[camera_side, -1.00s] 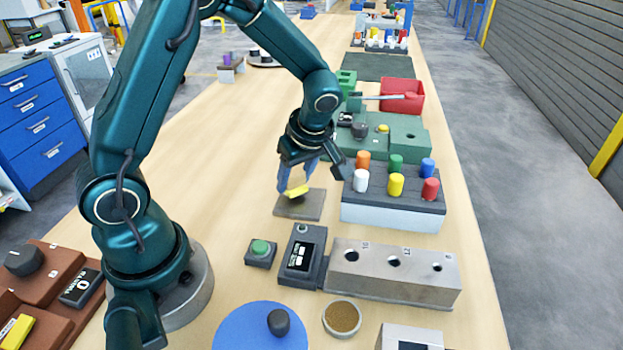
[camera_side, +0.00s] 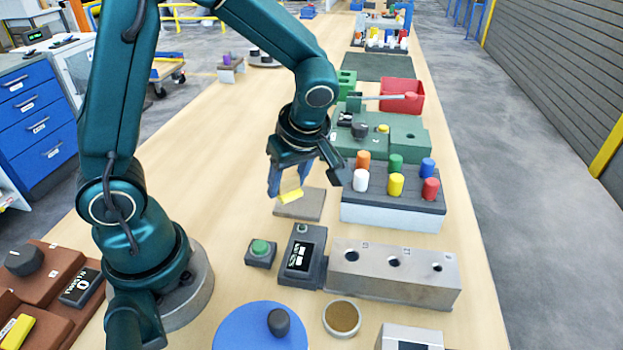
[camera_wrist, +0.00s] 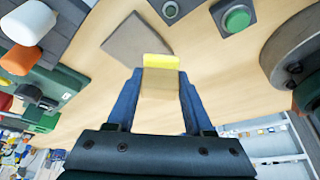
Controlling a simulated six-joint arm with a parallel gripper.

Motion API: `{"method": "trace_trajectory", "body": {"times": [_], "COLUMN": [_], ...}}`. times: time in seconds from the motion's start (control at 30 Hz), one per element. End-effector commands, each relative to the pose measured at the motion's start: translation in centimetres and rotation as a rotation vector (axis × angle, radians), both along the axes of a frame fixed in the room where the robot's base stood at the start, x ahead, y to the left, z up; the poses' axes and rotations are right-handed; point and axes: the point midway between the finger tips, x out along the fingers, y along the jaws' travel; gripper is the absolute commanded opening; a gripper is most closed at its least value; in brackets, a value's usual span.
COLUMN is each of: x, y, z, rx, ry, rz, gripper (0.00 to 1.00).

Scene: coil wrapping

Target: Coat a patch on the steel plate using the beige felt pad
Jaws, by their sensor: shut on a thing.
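My gripper (camera_side: 290,182) is shut on the beige felt pad (camera_wrist: 160,83). The pad's far end is bright yellow, and this end also shows in the side view (camera_side: 291,196). The steel plate (camera_side: 300,208) is a flat grey-brown square on the table; in the wrist view the plate (camera_wrist: 132,42) lies beyond the pad. The pad's yellow end overlaps the plate's left part in the side view and its near corner in the wrist view. I cannot tell whether they touch. I see no clear coated patch on the plate's visible surface.
A rack with coloured knobs (camera_side: 380,222) stands right of the plate. In front are a green push button (camera_side: 260,252), a dark display box (camera_side: 301,262) and a metal block with holes (camera_side: 395,275). A round dish (camera_side: 341,318) sits nearer. The wooden table left of the plate is clear.

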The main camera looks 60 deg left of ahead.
Motion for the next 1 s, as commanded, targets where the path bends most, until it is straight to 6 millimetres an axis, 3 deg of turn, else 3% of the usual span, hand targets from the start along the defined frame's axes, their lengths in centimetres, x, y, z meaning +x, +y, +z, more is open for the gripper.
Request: {"method": "trace_trajectory", "body": {"times": [0.4, 1.0], "x": [0.0, 0.0], "y": [0.0, 0.0], "z": [3.4, 3.4], "rx": [0.0, 0.0], "ry": [0.0, 0.001], "rz": [0.001, -0.001], "gripper": [0.0, 0.0]}}
